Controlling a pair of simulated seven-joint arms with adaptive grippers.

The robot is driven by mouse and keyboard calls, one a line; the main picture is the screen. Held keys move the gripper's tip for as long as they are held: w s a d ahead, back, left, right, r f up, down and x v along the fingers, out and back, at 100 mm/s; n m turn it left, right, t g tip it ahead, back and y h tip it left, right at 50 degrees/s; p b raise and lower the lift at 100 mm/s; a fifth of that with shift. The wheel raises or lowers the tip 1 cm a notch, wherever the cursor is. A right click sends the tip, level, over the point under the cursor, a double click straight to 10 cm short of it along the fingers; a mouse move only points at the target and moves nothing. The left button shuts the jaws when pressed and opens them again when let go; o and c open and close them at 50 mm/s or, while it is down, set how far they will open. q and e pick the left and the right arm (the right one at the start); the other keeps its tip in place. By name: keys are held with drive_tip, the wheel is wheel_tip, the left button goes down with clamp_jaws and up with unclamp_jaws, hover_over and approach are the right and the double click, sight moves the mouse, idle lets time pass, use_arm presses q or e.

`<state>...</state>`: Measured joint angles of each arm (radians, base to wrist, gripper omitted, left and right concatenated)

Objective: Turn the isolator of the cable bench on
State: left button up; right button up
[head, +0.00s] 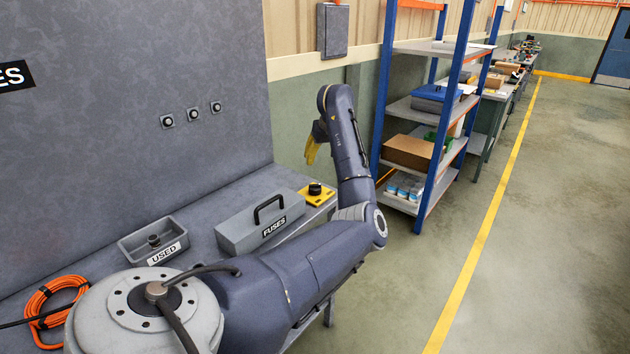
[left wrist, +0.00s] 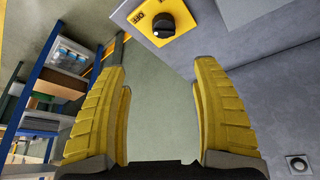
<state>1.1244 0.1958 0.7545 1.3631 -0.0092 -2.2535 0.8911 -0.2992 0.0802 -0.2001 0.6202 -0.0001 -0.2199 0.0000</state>
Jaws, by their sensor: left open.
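The isolator is a black round knob (head: 315,188) on a yellow plate (head: 327,197), at the far end of the grey bench (head: 195,208). In the left wrist view the knob (left wrist: 163,25) shows at the top, beyond the fingertips, with a white mark on it and lettering that looks like OFF on the yellow plate (left wrist: 188,43). My left gripper (head: 311,148) has yellow fingers and is above the isolator in the head view. In the left wrist view its fingers (left wrist: 160,68) are wide apart with nothing between them. My right gripper is not in view.
A grey FUSES box (head: 240,232) with a black handle and a USED tray (head: 140,237) stand on the bench. An orange cable coil (head: 50,305) lies at left. A grey panel (head: 160,70) rises behind. A blue-framed shelf (head: 407,108) stands beyond; the floor at right is clear.

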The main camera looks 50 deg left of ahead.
sight(315, 185)
use_arm(q)
drive_tip(key=shift+h, duration=0.3)
drive_tip(key=x, duration=0.5)
drive_tip(key=s+x, duration=0.1)
drive_tip(key=x, duration=1)
drive_tip(key=shift+s+a+f, duration=0.15)
drive_tip(key=shift+a+f, duration=0.1)
drive_tip(key=shift+f, duration=0.15)
drive_tip(key=c, duration=1.2)
